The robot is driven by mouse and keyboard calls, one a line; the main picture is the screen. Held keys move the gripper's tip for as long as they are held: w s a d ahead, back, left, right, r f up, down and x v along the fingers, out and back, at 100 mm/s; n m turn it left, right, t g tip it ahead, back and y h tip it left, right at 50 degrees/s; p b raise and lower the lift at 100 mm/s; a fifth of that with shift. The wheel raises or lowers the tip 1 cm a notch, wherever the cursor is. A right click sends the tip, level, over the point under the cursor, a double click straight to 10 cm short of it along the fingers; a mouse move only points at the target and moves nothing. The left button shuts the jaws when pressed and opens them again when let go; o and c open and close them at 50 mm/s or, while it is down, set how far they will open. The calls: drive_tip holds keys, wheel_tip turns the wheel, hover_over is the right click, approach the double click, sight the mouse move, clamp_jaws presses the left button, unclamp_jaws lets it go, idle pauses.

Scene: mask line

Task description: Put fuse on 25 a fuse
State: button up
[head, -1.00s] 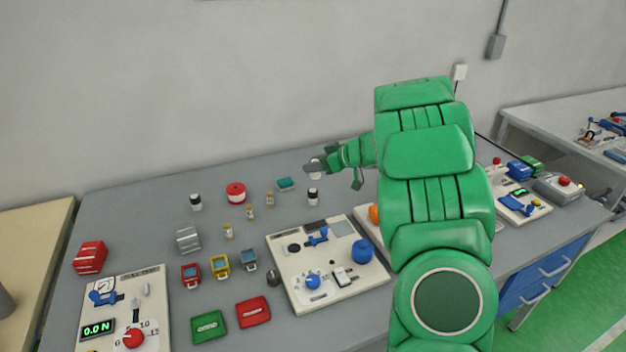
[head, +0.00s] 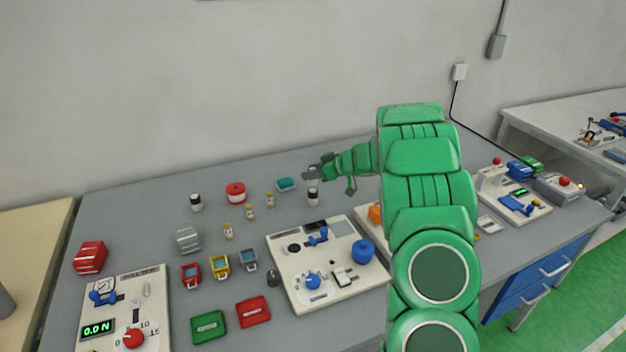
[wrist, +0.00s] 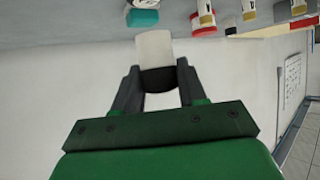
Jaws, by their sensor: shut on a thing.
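My gripper (head: 312,174) is beyond the back middle of the test panel, above the table. In the wrist view my gripper (wrist: 158,88) is shut on a white-and-black cylinder (wrist: 155,50). Its black end is between the fingers and its white end points away from them. A similar black-and-white cylinder (head: 313,196) stands upright on the table just below my gripper in the head view, and another (head: 196,203) stands to the left. Several small yellow-and-white cylinders (head: 250,212) stand between them. I cannot read any rating, so I cannot tell which one is the 25 A fuse.
The white panel (head: 300,268) carries blue knobs. Red (head: 253,311) and green (head: 208,327) trays lie in front. The wall (head: 200,90) rises behind the table.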

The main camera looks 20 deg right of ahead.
drive_tip(key=shift+f, duration=1.45)
drive_tip(key=shift+f, duration=0.1)
drive_tip(key=o, duration=1.1)
drive_tip(key=shift+c, duration=0.2)
drive_tip(key=v, duration=1.2)
drive_tip(key=shift+s, duration=0.1)
